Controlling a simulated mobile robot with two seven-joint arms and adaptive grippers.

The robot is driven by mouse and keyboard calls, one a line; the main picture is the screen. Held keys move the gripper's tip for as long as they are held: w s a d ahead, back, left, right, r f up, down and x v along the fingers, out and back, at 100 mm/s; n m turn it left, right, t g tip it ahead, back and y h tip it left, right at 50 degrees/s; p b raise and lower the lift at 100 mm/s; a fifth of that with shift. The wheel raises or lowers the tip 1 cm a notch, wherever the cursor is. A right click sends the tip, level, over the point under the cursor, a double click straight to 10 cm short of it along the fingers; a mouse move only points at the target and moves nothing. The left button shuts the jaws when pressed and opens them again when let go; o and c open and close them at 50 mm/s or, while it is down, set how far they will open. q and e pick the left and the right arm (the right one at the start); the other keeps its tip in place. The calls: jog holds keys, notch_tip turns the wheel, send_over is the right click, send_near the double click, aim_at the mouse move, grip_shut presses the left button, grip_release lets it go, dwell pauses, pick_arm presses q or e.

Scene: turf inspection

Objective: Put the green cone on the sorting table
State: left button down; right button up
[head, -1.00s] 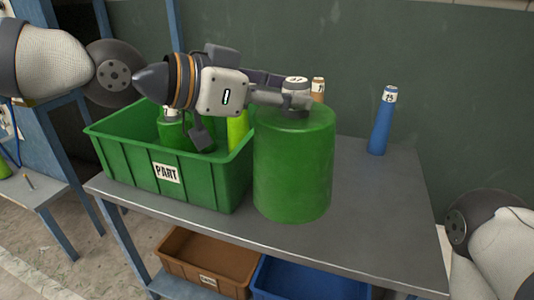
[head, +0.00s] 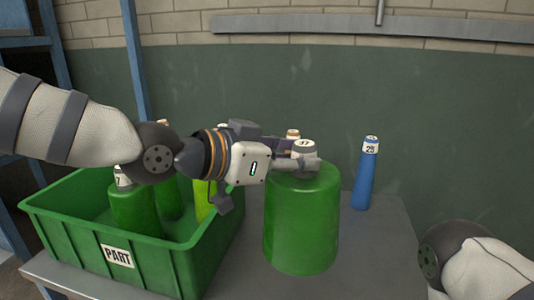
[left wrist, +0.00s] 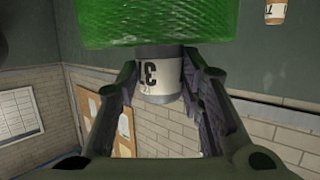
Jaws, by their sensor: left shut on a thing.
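My left gripper (head: 305,163) is shut on the narrow, white-labelled top of a large green cone (head: 302,225), which is upright in the head view. The cone is over the grey sorting table (head: 375,245), right of the green bin; I cannot tell whether its base touches the top. In the left wrist view my left gripper (left wrist: 165,85) has its fingers on both sides of the label, with the cone's green body (left wrist: 155,22) beyond. My right gripper is out of view.
A green bin (head: 75,243) marked PART stands on the table's left and holds several green pieces, one yellow-green. A slim blue cone (head: 366,182) stands behind right. An orange top (head: 292,134) shows behind the held cone. Bare table lies between the held and blue cones.

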aim_at(286, 210)
pick_arm(q)
jog(key=d+f, duration=0.1)
jog(key=d, duration=0.1)
jog(key=w+d+f, duration=0.1)
jog(key=d+f, duration=0.3)
jog(key=shift+w+d+f, duration=0.2)
jog(key=shift+d+f, duration=0.25)
jog(key=shift+f, duration=0.85)
jog(key=shift+d+f, duration=0.2)
jog(key=shift+f, duration=0.8)
jog(key=c, duration=1.1)
grip_release()
jog(key=shift+f, duration=0.2)
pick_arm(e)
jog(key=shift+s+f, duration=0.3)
pick_arm(q)
jog(key=p+v, duration=0.1)
jog(key=v, duration=1)
jog(key=shift+s+a+r, duration=0.1)
jog(key=shift+a+r, duration=0.05)
jog(key=shift+s+a, duration=0.25)
jog(key=shift+a, duration=0.05)
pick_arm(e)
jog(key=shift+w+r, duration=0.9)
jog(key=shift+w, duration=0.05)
